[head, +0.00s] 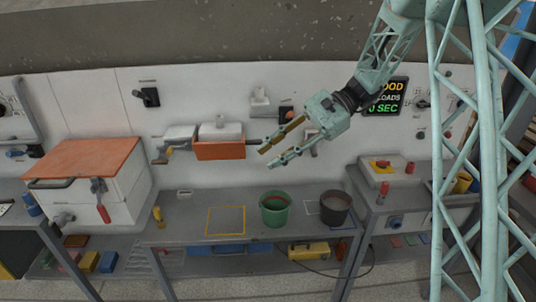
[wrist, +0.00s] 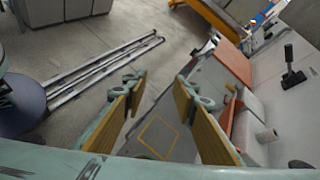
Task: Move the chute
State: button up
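An orange trough (head: 220,150), which looks like the chute, is on the white wall panel below a white block, with a dark bar reaching out at its right end. It also shows in the wrist view (wrist: 228,116), to the right of my right finger. My gripper (head: 268,157) is open and empty, to the right of the trough and above the bench. In the wrist view my gripper (wrist: 160,82) shows two tan-padded fingers wide apart with nothing between them. I cannot tell how far the fingers are from the wall.
The grey bench (head: 185,220) carries a yellow outlined square, a green bucket (head: 274,209), a dark bucket (head: 336,207) and a small yellow object (head: 158,216). A white cabinet with an orange lid (head: 85,158) stands left. A lit sign (head: 388,98) hangs at right.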

jog(key=s+a+r+n+h, duration=0.1)
jog(key=s+r, duration=0.2)
jog(key=s, duration=0.2)
jog(key=shift+s+r+h, duration=0.2)
jog(key=shift+h, duration=0.2)
jog(key=shift+c, duration=0.9)
